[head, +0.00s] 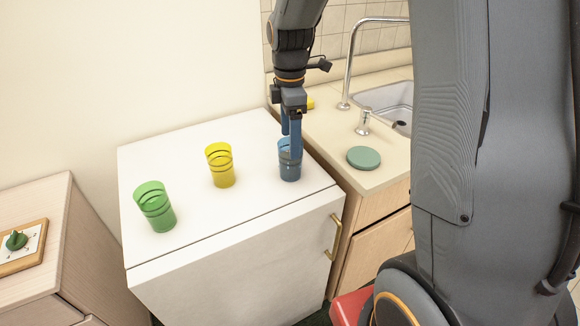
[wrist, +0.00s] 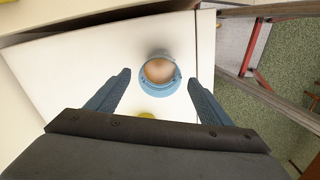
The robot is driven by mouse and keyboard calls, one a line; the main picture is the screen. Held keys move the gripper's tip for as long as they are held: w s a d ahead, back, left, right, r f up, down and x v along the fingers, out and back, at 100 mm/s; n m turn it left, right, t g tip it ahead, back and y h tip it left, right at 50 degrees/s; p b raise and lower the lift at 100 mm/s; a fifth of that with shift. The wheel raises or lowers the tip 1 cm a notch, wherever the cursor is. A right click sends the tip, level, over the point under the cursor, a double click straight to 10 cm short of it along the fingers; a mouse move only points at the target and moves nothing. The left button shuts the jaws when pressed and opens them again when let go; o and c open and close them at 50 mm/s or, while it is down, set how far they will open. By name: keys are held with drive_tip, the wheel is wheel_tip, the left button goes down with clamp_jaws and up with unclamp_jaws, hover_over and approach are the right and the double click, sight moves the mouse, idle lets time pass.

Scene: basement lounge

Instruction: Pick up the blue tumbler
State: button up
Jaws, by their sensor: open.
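The blue tumbler (head: 289,168) stands upright on the white cabinet top (head: 190,205), near its right edge. In the wrist view the tumbler (wrist: 159,73) shows from above, its round mouth ahead of and between my two fingers. My gripper (head: 291,140) points down over the tumbler in the head view, and one finger overlaps it there. In the wrist view my gripper (wrist: 160,78) is open, with a gap on each side of the tumbler. I cannot tell from these frames how far down the fingers reach beside the tumbler.
A yellow tumbler (head: 220,165) and a green tumbler (head: 155,206) stand to the left on the same top. A counter with a sink (head: 385,100), faucet (head: 348,60), soap pump (head: 363,121) and green disc (head: 363,157) lies to the right. The cabinet's front top is clear.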

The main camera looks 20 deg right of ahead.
sight(291, 163)
drive_tip(key=shift+f+p, duration=0.7)
drive_tip(key=shift+f, duration=3.95)
drive_tip(key=c, duration=1.4)
